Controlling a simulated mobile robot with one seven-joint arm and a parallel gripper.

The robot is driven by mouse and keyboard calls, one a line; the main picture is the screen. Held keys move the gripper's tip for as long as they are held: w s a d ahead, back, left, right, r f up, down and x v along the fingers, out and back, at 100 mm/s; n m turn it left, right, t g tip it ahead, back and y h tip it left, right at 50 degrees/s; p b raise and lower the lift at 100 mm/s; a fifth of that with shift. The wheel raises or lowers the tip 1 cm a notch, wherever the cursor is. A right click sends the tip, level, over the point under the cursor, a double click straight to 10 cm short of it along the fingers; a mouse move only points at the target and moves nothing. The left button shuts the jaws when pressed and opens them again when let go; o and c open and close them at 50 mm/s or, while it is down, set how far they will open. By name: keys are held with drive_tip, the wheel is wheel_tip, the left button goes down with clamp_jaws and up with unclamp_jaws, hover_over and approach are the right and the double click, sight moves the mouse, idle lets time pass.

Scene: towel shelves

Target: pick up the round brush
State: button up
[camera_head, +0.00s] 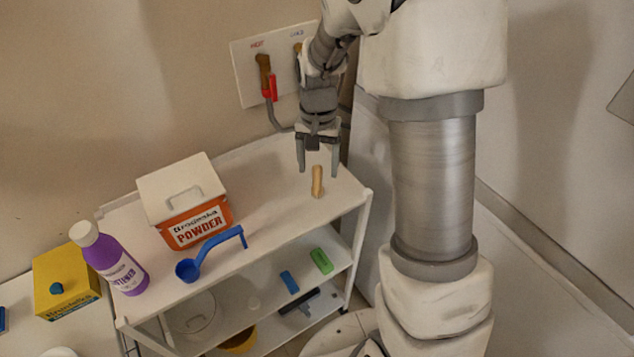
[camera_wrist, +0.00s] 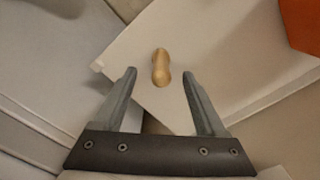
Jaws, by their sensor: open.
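A small tan wooden piece (camera_head: 317,181), likely the round brush, is on the white top shelf near its right end. It also shows in the wrist view (camera_wrist: 161,67) with a rounded knob at the near end. No bristles can be made out. My gripper (camera_head: 318,158) points down, open and empty, above and slightly behind the piece in the head view. In the wrist view the piece lies between and just beyond my fingertips (camera_wrist: 159,73), apparently untouched.
On the top shelf (camera_head: 270,205) stand an orange powder box (camera_head: 190,205), a blue scoop (camera_head: 210,253) and a purple bottle (camera_head: 115,262). The lower shelf holds a green block (camera_head: 321,261) and a blue block (camera_head: 289,282). Wall taps (camera_head: 265,78) are behind my gripper.

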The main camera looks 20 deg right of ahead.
sight(317, 183)
drive_tip(key=shift+a+f, duration=0.1)
drive_tip(key=shift+f, duration=3)
clamp_jaws()
